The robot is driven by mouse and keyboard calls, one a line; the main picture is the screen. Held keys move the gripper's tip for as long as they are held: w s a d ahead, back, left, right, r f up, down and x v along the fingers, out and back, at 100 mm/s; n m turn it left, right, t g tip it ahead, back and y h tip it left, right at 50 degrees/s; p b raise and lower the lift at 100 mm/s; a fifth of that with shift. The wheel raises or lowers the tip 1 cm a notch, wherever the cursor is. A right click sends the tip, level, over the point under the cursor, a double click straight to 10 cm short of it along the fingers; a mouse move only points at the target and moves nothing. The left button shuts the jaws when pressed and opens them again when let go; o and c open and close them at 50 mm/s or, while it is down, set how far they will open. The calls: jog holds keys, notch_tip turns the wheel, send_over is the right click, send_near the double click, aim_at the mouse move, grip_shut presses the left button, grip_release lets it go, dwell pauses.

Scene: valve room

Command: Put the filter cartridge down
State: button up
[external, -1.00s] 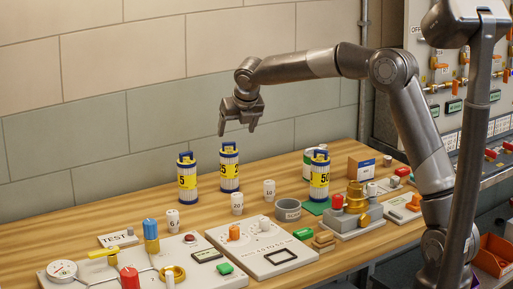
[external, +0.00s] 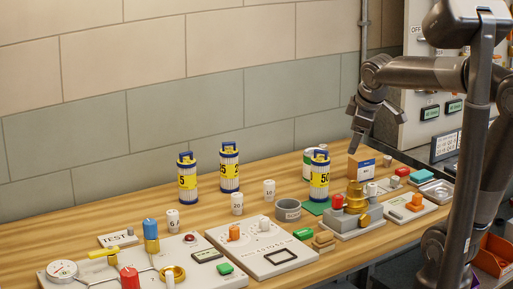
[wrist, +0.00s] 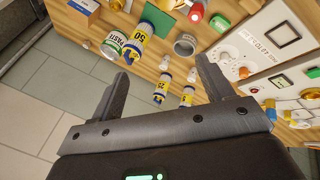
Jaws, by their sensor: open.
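Three white filter cartridges with yellow labels and blue handled caps stand upright on the wooden bench. One cartridge (external: 187,180) is at the left, a second cartridge (external: 229,172) is just behind it to the right, and the "50" cartridge (external: 320,180) stands further right. They also show in the wrist view, with the "50" cartridge (wrist: 137,42) nearest the left finger. My gripper (external: 364,139) is open and empty, raised over the right part of the bench near the brown box. In the wrist view nothing lies between its fingers.
A white can (wrist: 112,46) stands behind the "50" cartridge. A grey cup (external: 288,210), small white weights (external: 237,204) and a brass valve block (external: 355,208) are nearby. The brown box (external: 361,168) is below my gripper. Test panels (external: 262,246) fill the front.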

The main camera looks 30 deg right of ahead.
jog(key=s+d+f+m+y, duration=0.1)
jog(key=s+f+m, duration=0.3)
jog(key=s+m, duration=0.4)
jog(key=s, duration=0.2)
jog(key=shift+s+d+f+m, duration=0.3)
jog(key=shift+s+f, duration=0.05)
jog(key=shift+o, duration=0.5)
jog(key=g, duration=0.1)
send_near(322, 159)
jog(key=f, duration=0.1)
jog(key=x, duration=0.6)
jog(key=shift+w+a+r, duration=0.15)
jog(key=shift+w+a, duration=0.1)
jog(key=shift+a, duration=0.05)
jog(key=x, duration=0.5)
jog(key=shift+d+f, duration=0.3)
